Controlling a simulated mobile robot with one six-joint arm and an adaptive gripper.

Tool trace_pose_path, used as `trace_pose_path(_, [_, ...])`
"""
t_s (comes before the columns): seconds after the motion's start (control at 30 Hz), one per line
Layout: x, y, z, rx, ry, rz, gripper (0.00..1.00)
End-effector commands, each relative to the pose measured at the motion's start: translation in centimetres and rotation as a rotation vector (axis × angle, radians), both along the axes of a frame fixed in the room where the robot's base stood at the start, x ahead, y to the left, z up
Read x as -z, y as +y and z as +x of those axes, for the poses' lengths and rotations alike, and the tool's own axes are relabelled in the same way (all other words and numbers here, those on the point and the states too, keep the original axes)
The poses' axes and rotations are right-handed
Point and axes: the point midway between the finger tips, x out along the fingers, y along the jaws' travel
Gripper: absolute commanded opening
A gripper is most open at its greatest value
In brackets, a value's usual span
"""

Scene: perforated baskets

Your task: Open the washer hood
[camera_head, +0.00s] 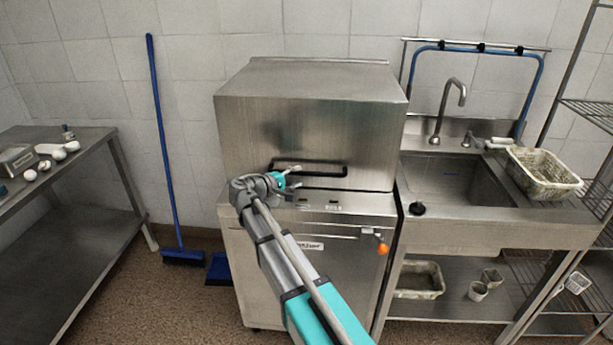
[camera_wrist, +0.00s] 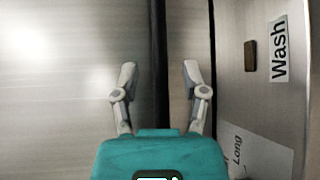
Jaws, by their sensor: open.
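The washer hood (camera_head: 310,120) is a large boxy steel cover, lowered onto the washer body (camera_head: 300,270). A black bar handle (camera_head: 328,175) runs across the lower front of the hood. My gripper (camera_head: 288,181) is in front of the left part of the handle. In the wrist view the handle (camera_wrist: 160,35) is a dark upright bar between the two fingers of my gripper (camera_wrist: 159,80). The fingers are open, one on each side of the bar, with gaps to both. Whether the fingertips reach past the bar in depth is unclear.
A panel with a "Wash" label (camera_wrist: 280,50) lies below the hood. An orange knob (camera_head: 383,248) sticks out at the washer's right front. A sink (camera_head: 455,180) and a perforated basket (camera_head: 543,172) are on the right. A blue broom (camera_head: 165,150) and a steel table (camera_head: 80,140) are left.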

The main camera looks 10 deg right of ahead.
Motion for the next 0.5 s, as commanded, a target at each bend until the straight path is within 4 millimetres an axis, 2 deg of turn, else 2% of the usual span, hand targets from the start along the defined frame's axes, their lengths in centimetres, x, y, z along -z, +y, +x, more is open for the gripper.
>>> trace_pose_path(0.2, [0.5,-2.4,1.5,0.001,-0.001,0.0,0.57])
trace_pose_path(0.5, [0.6,-3.7,2.2,0.0,0.0,0.0,0.57])
